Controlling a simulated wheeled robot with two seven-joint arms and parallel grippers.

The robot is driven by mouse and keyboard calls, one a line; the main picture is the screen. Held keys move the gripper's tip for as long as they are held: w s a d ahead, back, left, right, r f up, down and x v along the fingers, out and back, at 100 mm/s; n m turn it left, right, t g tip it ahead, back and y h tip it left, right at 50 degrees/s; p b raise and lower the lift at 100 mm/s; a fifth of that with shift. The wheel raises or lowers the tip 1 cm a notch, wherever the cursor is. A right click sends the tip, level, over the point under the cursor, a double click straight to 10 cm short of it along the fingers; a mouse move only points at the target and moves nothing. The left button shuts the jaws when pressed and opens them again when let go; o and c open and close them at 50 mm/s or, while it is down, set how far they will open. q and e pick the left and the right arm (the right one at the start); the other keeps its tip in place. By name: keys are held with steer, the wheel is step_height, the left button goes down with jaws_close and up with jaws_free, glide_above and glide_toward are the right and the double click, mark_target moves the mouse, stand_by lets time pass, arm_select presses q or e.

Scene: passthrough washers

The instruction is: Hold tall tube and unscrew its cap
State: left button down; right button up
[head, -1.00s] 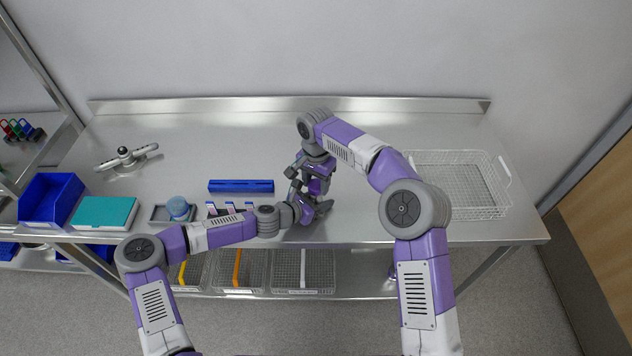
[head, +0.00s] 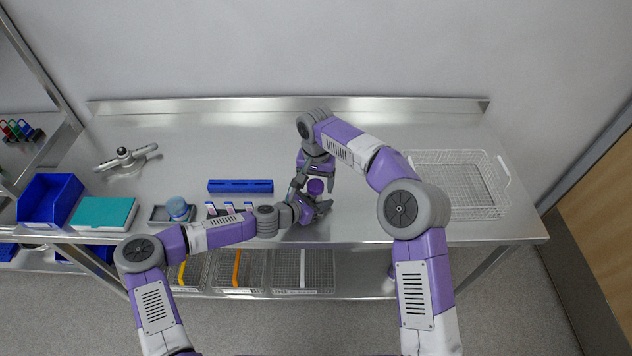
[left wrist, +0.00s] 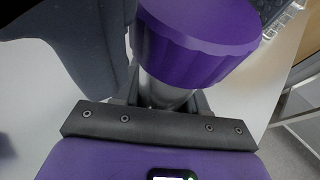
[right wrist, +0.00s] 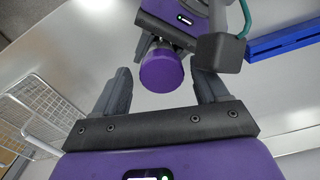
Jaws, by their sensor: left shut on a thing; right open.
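The tall tube (left wrist: 165,92) has a ribbed purple cap (left wrist: 200,35), and the cap is on it. My left gripper (left wrist: 150,95) is shut on the tube just below the cap. In the head view the purple cap (head: 315,187) shows between my two grippers. My right gripper (right wrist: 160,88) is open, with one finger on each side of the cap and apart from it. In the right wrist view the cap (right wrist: 161,71) lies a little beyond the fingertips. Most of the tube is hidden by the cap and my left gripper.
A blue rack (head: 240,186) lies on the steel bench, left of the grippers. A wire basket (head: 455,185) stands at the right. A teal-lidded box (head: 103,213), a blue bin (head: 50,200) and a grey rotor-like piece (head: 125,160) are at the left. The bench's back is clear.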

step_height(320, 180, up, 4)
steer(key=shift+a+r, duration=0.15)
steer(key=shift+r, duration=0.15)
steer(key=shift+c, duration=0.3)
step_height(320, 180, up, 2)
steer(key=m, duration=0.4)
steer(key=shift+r+m, duration=0.55)
steer(key=shift+m, duration=0.65)
steer(key=shift+f, duration=3.9)
steer(key=c, duration=1.1)
steer(key=n, duration=0.6)
